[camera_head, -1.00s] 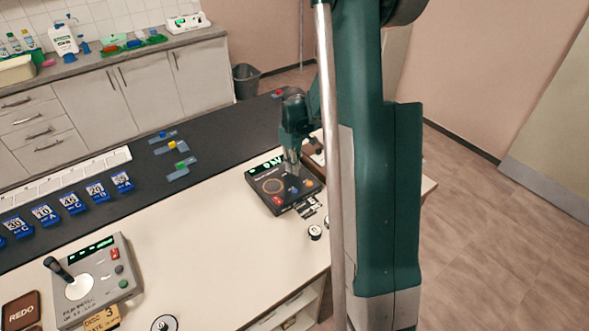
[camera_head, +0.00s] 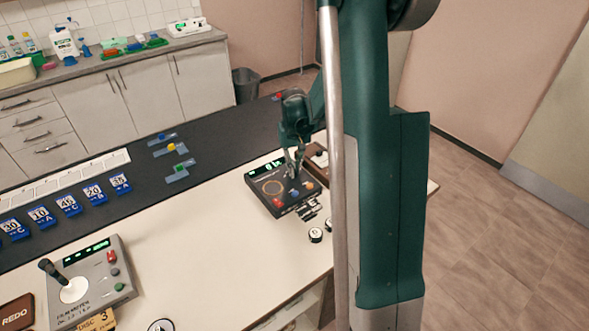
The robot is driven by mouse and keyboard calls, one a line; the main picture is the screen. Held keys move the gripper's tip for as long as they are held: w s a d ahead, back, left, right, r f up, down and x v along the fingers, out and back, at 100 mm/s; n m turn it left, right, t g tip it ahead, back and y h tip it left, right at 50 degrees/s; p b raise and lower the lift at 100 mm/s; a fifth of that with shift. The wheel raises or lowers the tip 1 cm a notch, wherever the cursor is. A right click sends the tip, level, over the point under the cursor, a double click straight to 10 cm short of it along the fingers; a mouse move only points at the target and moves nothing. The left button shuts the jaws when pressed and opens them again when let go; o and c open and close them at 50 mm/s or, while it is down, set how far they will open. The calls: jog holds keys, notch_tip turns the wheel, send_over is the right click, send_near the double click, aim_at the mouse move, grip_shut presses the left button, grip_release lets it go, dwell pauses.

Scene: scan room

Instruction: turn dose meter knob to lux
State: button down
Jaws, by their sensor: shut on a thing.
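The dose meter, a dark box (camera_head: 272,188) with a lit green display (camera_head: 267,170), sits near the far right end of the white counter. Its top has a ring mark, a red button (camera_head: 278,203), a blue button (camera_head: 295,194) and an orange one (camera_head: 309,186). My gripper (camera_head: 295,174) points down at the back right of its top, shut on the meter's knob. The fingers hide the knob, so its pointer cannot be seen. The lux label is too small to read.
A grey film meter (camera_head: 98,279) with a black lever stands at the front left. Small round black-and-white pieces (camera_head: 316,235) lie in front of the dose meter. A brown box (camera_head: 318,156) is close behind my gripper. Blue number blocks (camera_head: 67,205) line the dark strip.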

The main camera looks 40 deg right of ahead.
dwell(0.3)
jog(key=c, duration=2.5)
grip_release()
jog(key=shift+r, duration=0.15)
notch_tip(320, 180, up, 12)
